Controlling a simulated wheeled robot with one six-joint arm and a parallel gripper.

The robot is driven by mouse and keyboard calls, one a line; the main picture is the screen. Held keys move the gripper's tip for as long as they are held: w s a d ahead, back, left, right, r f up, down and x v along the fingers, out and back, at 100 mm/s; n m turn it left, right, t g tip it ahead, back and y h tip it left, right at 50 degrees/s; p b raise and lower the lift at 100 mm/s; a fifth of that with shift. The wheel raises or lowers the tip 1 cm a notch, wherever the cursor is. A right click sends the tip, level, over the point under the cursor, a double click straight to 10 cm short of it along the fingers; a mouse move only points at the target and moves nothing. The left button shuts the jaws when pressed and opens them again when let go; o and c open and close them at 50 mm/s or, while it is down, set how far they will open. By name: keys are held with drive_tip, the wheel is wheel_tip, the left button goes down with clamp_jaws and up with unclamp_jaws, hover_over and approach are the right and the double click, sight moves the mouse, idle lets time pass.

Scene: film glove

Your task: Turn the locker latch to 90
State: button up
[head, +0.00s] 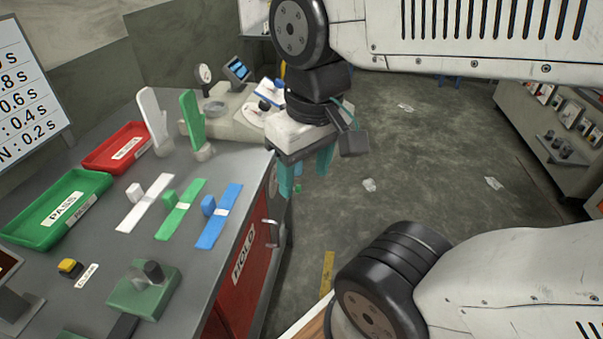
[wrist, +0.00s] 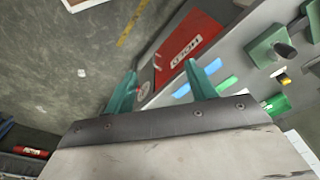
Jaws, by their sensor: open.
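The locker has a red door marked HOLD (head: 243,262), set in the grey bench front; the red door (wrist: 187,40) also shows in the wrist view. A pale metal handle (head: 273,234) stands out at the door's right edge; I cannot tell if it is the latch or its angle. A pale round plate with a red mark (wrist: 143,88) shows between my fingers in the wrist view, on the grey panel beside the door. My gripper (head: 308,174) has two teal fingers, open and empty, hanging beyond the bench's right edge. The fingers (wrist: 160,70) appear apart from the panel.
The bench top (head: 205,270) holds a green PASS tray (head: 55,210), a red tray (head: 118,147), two upright glove forms (head: 190,120) and several coloured strips. Shelving (head: 560,120) stands at the far right.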

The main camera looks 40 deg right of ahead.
drive_tip(key=w+d+f+m+t+y, duration=0.4)
drive_tip(key=w+d+f+m, duration=0.3)
drive_tip(key=f+m, duration=0.3)
drive_tip(key=w+d+f+m+t+y, duration=0.3)
drive_tip(key=w+d+f+m+t, duration=0.35)
drive_tip(key=f, duration=0.55)
drive_tip(key=w+d+f+m+t+y, duration=0.3)
drive_tip(key=w+d+f+m+y, duration=0.1)
drive_tip(key=w+d+f+m, duration=0.5)
drive_tip(key=w+a, duration=0.2)
drive_tip(key=w+a+f, duration=0.1)
drive_tip(key=w+a, duration=0.2)
drive_tip(key=shift+f, duration=0.1)
drive_tip(key=shift+s, duration=0.1)
drive_tip(key=c, duration=1)
